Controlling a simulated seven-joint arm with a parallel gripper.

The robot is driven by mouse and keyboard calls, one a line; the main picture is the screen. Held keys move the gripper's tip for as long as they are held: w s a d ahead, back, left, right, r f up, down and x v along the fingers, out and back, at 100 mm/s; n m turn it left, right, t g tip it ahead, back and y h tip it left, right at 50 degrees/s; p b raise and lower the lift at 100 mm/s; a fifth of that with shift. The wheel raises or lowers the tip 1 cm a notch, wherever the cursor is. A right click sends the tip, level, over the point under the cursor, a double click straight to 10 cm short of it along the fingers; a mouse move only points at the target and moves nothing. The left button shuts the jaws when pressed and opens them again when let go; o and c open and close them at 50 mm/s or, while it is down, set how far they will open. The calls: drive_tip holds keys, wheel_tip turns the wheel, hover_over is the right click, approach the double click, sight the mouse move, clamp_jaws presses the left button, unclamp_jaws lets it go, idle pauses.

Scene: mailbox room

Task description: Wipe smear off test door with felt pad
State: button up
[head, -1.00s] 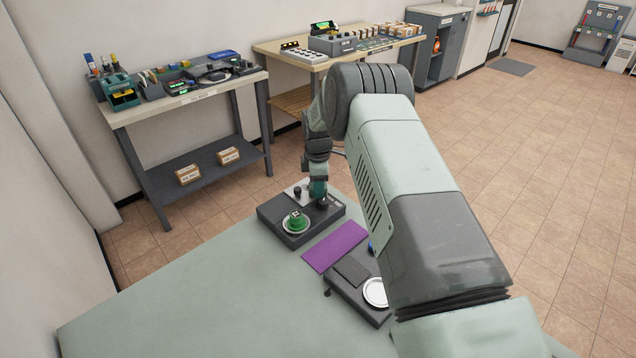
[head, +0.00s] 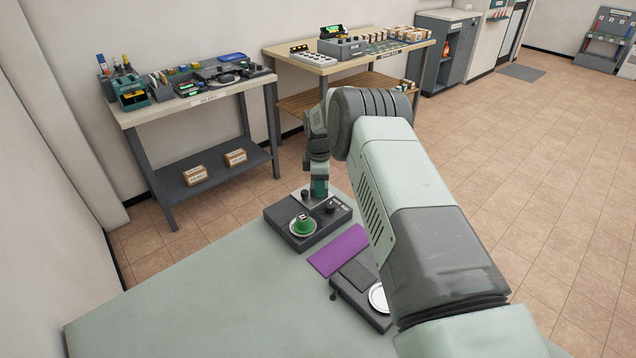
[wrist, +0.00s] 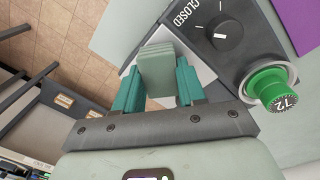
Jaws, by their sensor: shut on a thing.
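My gripper (wrist: 156,90) has two teal fingers shut on a grey-green, layered block, which looks like the felt pad (wrist: 157,68). In the head view my gripper (head: 318,190) is at the back part of a dark box on the table, and the pad cannot be made out there. In the wrist view a pale plate (wrist: 197,62) lies behind the pad, beside a black knob (wrist: 222,32) marked CLOSED. This plate may be the test door. I cannot tell whether the pad touches it. I cannot see a smear.
The dark box (head: 287,231) carries a green knob (head: 303,225) on a pale round base, close beside my gripper. A purple mat (head: 338,249) lies nearer on the table, beside a second dark box with a white dish (head: 379,297). The table's left part (head: 190,300) is clear.

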drive_tip(key=shift+s+d, duration=2.1)
drive_tip(key=shift+s, duration=0.2)
drive_tip(key=shift+r, duration=0.1)
drive_tip(key=shift+a+r, duration=0.1)
drive_tip(key=shift+r, duration=0.8)
drive_tip(key=shift+c, duration=0.6)
drive_tip(key=shift+r, duration=2.05)
drive_tip(key=shift+w, duration=0.1)
drive_tip(key=r, duration=0.3)
drive_tip(key=shift+d, duration=0.2)
